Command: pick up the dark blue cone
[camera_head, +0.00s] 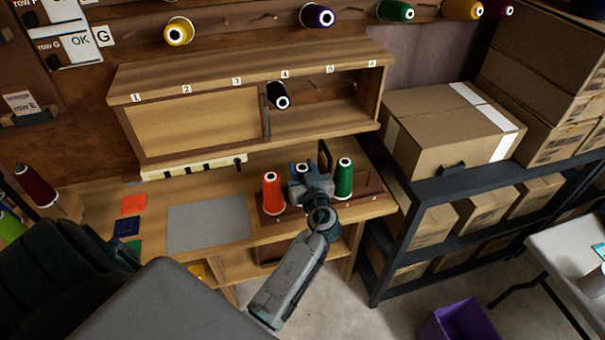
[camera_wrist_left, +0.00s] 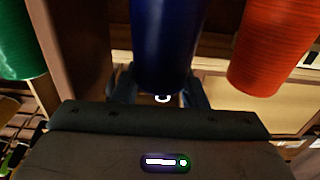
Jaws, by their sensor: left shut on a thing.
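The dark blue cone (camera_wrist_left: 166,40) is between the fingers of my left gripper (camera_wrist_left: 160,92) in the left wrist view. In the head view my left gripper (camera_head: 311,182) hides most of the cone; only its top (camera_head: 302,168) shows. The gripper is shut on it. An orange cone (camera_head: 272,192) and a green cone (camera_head: 344,178) stand on either side of it, on a wooden holder on the bench. I cannot tell whether the blue cone is clear of the holder. My right gripper is not in view.
A cabinet (camera_head: 245,83) with numbered slots stands behind; a very dark cone (camera_head: 279,95) lies under number 4. More cones hang on pegs above. A grey mat (camera_head: 208,222) lies left on the bench. Boxes (camera_head: 450,120) fill a black shelf at the right.

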